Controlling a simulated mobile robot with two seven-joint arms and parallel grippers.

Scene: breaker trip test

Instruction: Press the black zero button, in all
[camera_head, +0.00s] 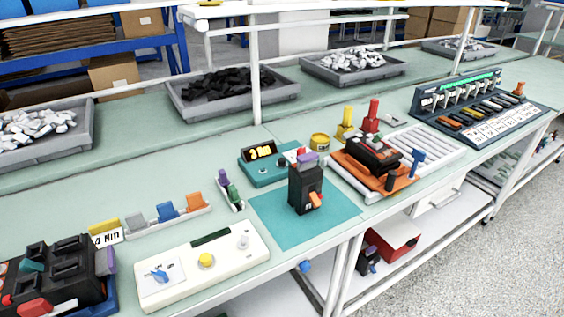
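A teal instrument box (257,179) with a lit yellow display (262,152) stands behind the teal mat. Small dark round controls sit on its front, but I cannot tell for sure which one is a black zero button. A black breaker (296,195) with an orange lever and a purple top stands upright on the mat (275,220), close in front of the box, and hides part of it. A white control panel (225,272) with a yellow button (206,260) and a blue knob (160,272) lies front left. Neither of my grippers shows.
A black device on an orange plate (405,185) sits in a white roller tray right of the mat. A dark fixture (60,270) stands front left. Coloured clips (170,212) line a strip. Grey bins (190,110) stand behind. The mat's front is clear.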

